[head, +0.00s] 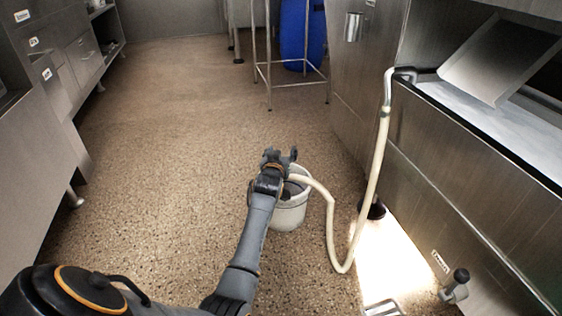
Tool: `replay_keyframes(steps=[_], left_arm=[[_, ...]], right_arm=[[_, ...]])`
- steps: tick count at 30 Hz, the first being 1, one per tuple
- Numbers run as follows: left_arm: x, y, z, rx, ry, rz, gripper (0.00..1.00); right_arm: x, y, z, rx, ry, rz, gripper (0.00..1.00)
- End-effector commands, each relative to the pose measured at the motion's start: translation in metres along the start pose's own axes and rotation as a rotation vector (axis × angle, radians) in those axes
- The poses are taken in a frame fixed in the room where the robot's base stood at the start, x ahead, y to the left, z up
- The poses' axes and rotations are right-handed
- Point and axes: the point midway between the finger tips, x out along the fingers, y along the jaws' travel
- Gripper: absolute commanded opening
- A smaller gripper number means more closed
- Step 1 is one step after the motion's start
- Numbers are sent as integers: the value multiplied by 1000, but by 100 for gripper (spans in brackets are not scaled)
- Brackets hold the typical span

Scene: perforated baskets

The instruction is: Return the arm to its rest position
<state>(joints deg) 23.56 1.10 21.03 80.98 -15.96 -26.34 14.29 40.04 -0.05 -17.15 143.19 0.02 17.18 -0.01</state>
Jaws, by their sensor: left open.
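My left arm (252,235) reaches in from the lower left, stretched forward over the floor. My left gripper (280,156) is at its far end, open, with its fingers apart and nothing seen between them. It appears above a white bucket (290,216) on the floor, and the wrist hides part of the bucket's rim. I cannot tell how high the gripper is above the bucket. My right arm and gripper are not in view. No perforated basket can be made out.
A pale hose (374,165) runs from the steel sink unit (455,165) at right down to the bucket. A metal rack (268,75) and blue barrel (302,35) stand at the back. Steel cabinets (38,160) line the left. The floor at centre left is clear.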

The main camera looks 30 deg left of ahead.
Motion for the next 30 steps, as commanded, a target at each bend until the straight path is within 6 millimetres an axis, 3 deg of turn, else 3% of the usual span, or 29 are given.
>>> replay_keyframes(steps=[3,9,20,23,26,30], left_arm=[[-5,3,-26,-1,6,1,59],[-11,5,-53,1,4,0,59],[-19,11,-69,12,28,14,59],[-38,28,-98,47,123,64,59],[-77,60,-140,95,278,154,59],[-154,111,-197,132,522,313,59]], right_arm=[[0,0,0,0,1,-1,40],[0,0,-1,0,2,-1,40],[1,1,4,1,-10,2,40],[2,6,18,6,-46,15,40],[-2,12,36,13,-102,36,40],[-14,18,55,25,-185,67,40]])
